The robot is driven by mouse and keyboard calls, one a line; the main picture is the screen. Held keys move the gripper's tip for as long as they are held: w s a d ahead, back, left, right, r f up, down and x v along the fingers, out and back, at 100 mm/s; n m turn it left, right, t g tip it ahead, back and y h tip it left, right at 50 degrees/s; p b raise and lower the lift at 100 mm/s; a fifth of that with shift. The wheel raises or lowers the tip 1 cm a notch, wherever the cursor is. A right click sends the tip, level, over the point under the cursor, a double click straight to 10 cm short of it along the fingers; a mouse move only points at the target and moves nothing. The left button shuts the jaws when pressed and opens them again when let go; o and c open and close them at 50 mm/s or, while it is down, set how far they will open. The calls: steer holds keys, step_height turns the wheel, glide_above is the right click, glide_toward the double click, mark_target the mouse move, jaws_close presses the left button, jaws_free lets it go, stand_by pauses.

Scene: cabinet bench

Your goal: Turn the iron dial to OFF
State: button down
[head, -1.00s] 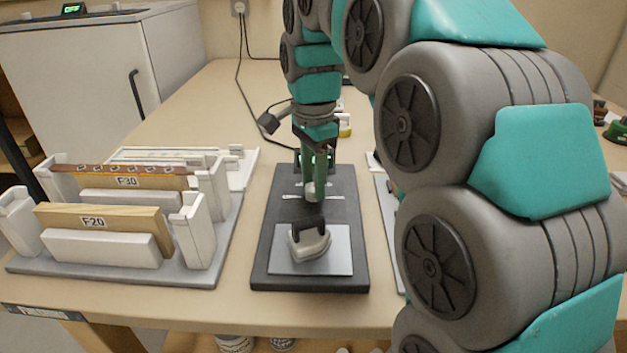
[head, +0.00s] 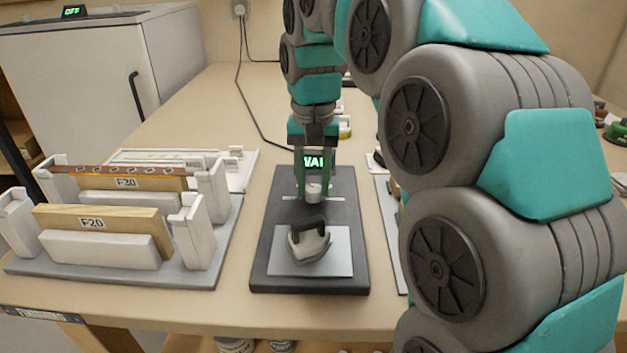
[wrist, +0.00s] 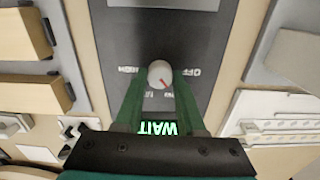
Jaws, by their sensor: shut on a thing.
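The iron dial (wrist: 158,72) is a round pale knob on the dark iron station (head: 262,262). In the wrist view its red mark points down and slightly right, toward a small label, not at the OFF label (wrist: 191,73) on its right. HIGH is on its left. My gripper (wrist: 160,80) is shut on the dial, with one green finger on each side. In the head view the gripper (head: 314,188) points down at the dial. The station's green display (wrist: 158,128) reads WAIT. The iron (head: 310,245) stands on a light plate in front of the dial.
White fixtures holding wooden blocks (head: 92,222) stand left of the station. Another grey board (head: 388,230) lies close on its right, partly hidden by my arm. A white cabinet (head: 90,80) is at the back left.

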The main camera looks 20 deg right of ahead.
mark_target(314, 188)
steer(key=n, duration=0.4)
steer(key=shift+n, duration=0.3)
steer(key=n+p, duration=0.1)
steer(key=n, duration=0.3)
steer(key=shift+n, duration=0.4)
steer(key=c, duration=0.5)
jaws_free()
steer(key=shift+r, duration=0.1)
steer(key=shift+r, duration=3.8)
steer(key=shift+s, duration=0.1)
